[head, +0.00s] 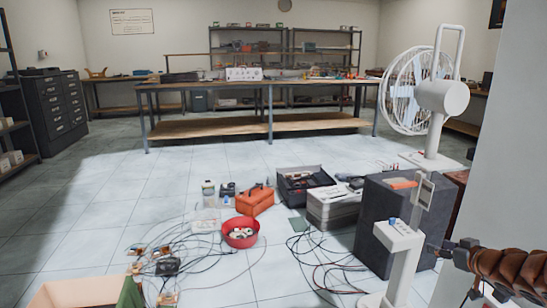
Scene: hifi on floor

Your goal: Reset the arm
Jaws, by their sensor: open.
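My gripper (465,272) shows at the lower right edge of the head view, at the end of an arm in a brown ribbed sleeve. Its dark fingers are apart and I see nothing between them.
A dark grey box (376,222) stands behind the stand, near a white fan (440,100). Cables, a red bowl (240,232), an orange toolbox (255,201) and an open black case (305,186) lie on the floor. A workbench (265,86) stands behind.

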